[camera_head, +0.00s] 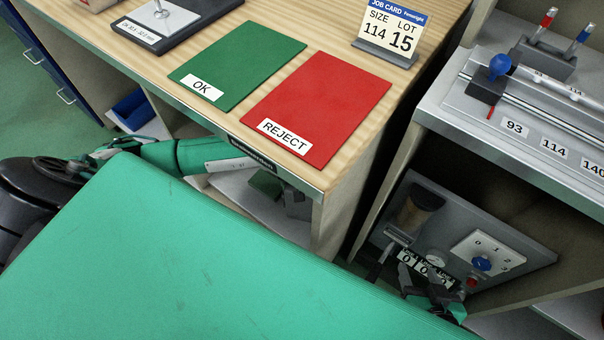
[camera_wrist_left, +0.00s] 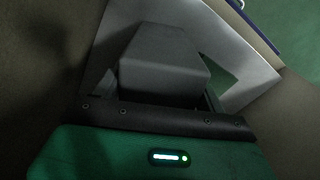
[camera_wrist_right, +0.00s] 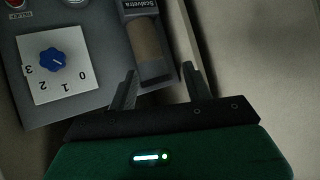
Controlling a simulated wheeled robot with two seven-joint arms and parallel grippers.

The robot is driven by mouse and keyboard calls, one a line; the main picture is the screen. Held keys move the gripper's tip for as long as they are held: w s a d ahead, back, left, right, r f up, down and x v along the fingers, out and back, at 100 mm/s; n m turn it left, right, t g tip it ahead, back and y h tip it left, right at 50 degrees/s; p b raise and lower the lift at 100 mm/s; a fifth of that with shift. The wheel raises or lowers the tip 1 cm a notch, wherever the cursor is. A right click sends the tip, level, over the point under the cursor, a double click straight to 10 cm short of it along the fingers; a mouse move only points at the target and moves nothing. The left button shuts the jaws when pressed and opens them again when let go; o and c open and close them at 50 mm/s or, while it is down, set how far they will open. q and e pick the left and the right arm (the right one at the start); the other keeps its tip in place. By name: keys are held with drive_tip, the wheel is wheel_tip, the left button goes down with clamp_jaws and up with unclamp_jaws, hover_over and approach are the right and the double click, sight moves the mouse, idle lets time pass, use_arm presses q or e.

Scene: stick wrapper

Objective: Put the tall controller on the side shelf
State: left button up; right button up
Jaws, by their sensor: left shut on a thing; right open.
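A dark grey box (camera_wrist_left: 165,65), which I take to be the tall controller, is between the fingers of my left gripper (camera_wrist_left: 160,95). Its plain back or top faces the camera. In the head view the grey box (camera_head: 298,203) is partly hidden under the bench front, beside the pale side shelf (camera_head: 245,207); whether it touches the shelf I cannot tell. My right gripper (camera_head: 410,275) is open and empty in front of the panel (camera_head: 525,245). Its fingers (camera_wrist_right: 160,85) point toward a brown cylinder (camera_wrist_right: 149,48) in the panel.
The bench top (camera_head: 335,57) above my left gripper bears a green OK mat (camera_head: 240,60), a red REJECT mat (camera_head: 325,100) and a job card stand (camera_head: 390,35). The panel has a blue dial (camera_wrist_right: 53,60). A metal unit (camera_head: 530,115) stands above it at right.

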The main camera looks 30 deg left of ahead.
use_arm(q)
drive_tip(key=shift+r, duration=0.1)
drive_tip(key=o, duration=1.6)
use_arm(e)
drive_tip(key=shift+a, duration=0.1)
drive_tip(key=shift+r, duration=0.1)
use_arm(q)
wheel_tip(320, 180, up, 8)
drive_tip(key=shift+f+p, duration=0.25)
drive_tip(key=shift+p, duration=0.25)
use_arm(e)
drive_tip(key=shift+s+d+g+h, duration=0.2)
drive_tip(key=shift+d+g, duration=0.15)
drive_tip(key=shift+d, duration=0.25)
drive_tip(key=shift+s+d+g+h, duration=0.1)
drive_tip(key=shift+d+g+h, duration=0.1)
drive_tip(key=shift+d+g, duration=0.25)
